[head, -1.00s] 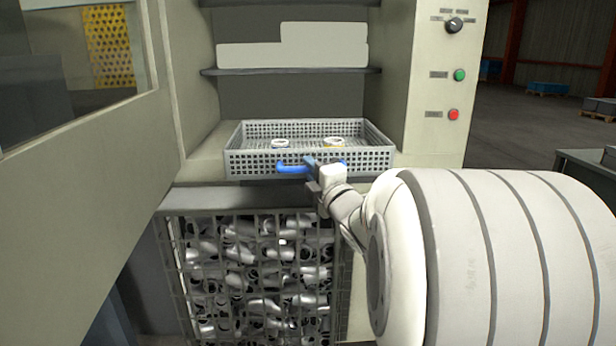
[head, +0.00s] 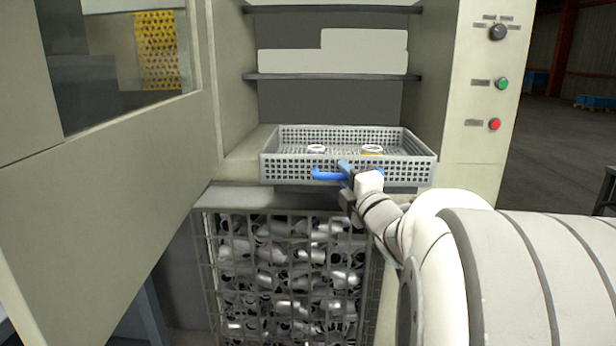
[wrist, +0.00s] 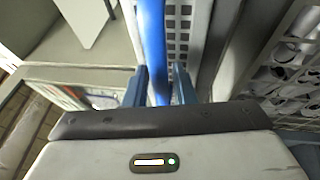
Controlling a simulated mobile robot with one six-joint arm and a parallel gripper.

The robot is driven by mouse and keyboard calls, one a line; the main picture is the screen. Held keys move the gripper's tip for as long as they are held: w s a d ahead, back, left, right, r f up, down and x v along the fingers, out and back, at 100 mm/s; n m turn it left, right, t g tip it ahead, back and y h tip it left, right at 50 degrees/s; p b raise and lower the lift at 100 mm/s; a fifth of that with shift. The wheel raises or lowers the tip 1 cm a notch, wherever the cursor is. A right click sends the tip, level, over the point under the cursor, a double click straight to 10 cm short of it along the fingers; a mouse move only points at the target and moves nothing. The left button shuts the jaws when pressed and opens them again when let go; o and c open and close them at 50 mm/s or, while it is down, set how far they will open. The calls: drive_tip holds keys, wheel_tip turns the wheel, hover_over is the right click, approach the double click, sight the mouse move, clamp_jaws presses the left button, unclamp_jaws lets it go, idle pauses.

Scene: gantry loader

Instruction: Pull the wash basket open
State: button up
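The wash basket (head: 285,169) is a grey mesh tray on the ledge of the machine's opening in the head view. Its blue handle (head: 328,174) runs across the front wall. In the wrist view the handle (wrist: 152,40) passes between the two blue-grey fingers. My gripper (head: 347,178) is at the handle's middle and right part, with its fingers closed in around it (wrist: 160,88). A thin gap seems to show beside the right finger near its tip. The basket holds two small ring-shaped parts (head: 316,149) (head: 372,150).
A wire cage (head: 205,250) full of metal parts stands just below the basket. Shelves (head: 335,77) are above it. A control panel with a knob, a green and a red button (head: 494,124) is at right. A large cream panel (head: 110,210) borders the left.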

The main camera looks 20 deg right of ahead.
drive_tip(key=s+f, duration=0.1)
drive_tip(key=s, duration=0.6)
drive_tip(key=shift+s+f, duration=0.2)
drive_tip(key=shift+s, duration=0.1)
drive_tip(key=shift+a, duration=0.1)
drive_tip(key=s+a+m+g+p, duration=1.5)
drive_tip(key=a+m+g+p, duration=0.2)
drive_tip(key=p, duration=0.3)
drive_tip(key=shift+a+m+y+p, duration=0.25)
drive_tip(key=shift+m+y+p, duration=0.05)
drive_tip(key=shift+m, duration=0.4)
